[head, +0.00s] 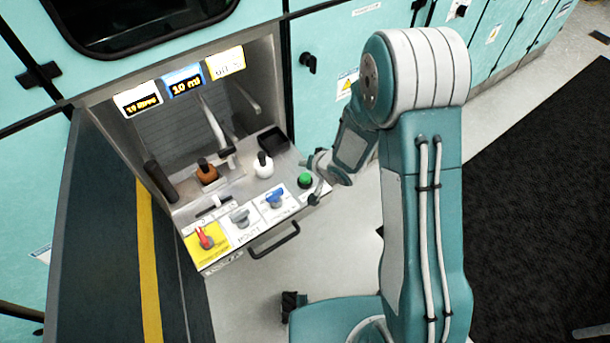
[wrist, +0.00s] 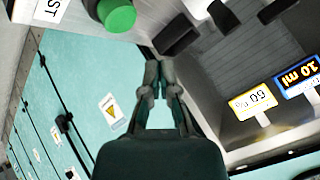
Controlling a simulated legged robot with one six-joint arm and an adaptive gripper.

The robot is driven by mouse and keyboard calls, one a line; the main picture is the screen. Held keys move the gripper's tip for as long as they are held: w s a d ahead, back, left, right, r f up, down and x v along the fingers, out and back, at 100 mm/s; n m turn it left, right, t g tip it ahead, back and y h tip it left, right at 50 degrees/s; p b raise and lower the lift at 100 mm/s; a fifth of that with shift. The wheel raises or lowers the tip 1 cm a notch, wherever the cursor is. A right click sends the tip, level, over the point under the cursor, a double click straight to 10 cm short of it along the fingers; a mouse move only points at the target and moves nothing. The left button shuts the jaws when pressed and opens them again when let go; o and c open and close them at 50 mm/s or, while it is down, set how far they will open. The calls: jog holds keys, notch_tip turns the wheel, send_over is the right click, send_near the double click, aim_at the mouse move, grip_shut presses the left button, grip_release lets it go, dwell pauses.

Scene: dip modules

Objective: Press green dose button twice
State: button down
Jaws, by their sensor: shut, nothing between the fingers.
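The green dose button (head: 305,180) is a round green cap on a dark base at the right end of the panel's front strip. It also shows at the top of the wrist view (wrist: 118,15), partly cut off by the frame edge. My gripper (head: 317,192) is beside the button, just to its right in the head view. In the wrist view my gripper (wrist: 161,66) has its fingertips together with nothing between them, below and right of the button. The fingertips look apart from the button, though their height above the panel is hard to judge.
The front strip also holds a blue knob (head: 275,198), a grey knob (head: 240,218) and a red knob (head: 205,240). Behind them stand a white bottle (head: 263,166) and a brown bottle (head: 207,173). Displays (head: 184,80) hang above. A handle (head: 274,240) juts out in front.

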aim_at(302, 174)
jog(key=shift+f, duration=1.7)
jog(key=shift+f, duration=0.1)
jog(key=shift+f, duration=0.2)
jog(key=shift+f, duration=0.65)
dwell(1.1)
jog(key=shift+r, duration=1.05)
jog(key=shift+r, duration=2.5)
jog(key=shift+d+r, duration=0.1)
